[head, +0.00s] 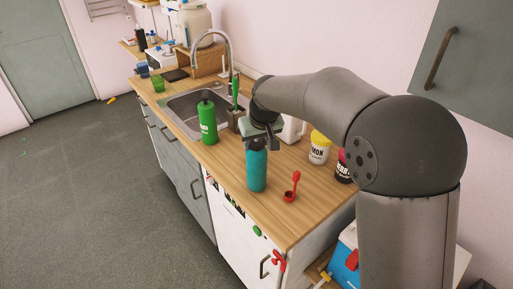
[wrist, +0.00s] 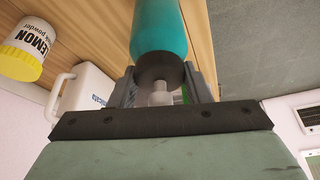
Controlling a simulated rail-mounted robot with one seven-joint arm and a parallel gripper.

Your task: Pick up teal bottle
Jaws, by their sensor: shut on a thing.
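The teal bottle (head: 257,170) stands upright on the wooden counter (head: 222,172), near its front edge. My gripper (head: 258,140) comes from above and is shut on the top of the bottle. In the wrist view, the fingers of my gripper (wrist: 163,85) sit on both sides of the dark cap, and the teal body (wrist: 158,28) extends away toward the top of the picture. I cannot tell whether the bottle's base touches the counter.
A green bottle (head: 208,122) stands to the left, by the sink (head: 185,105). A red scoop (head: 291,190), a lemon powder tub (head: 319,150) and a dark jar (head: 344,168) are to the right. A white jug (wrist: 85,90) is close behind my gripper.

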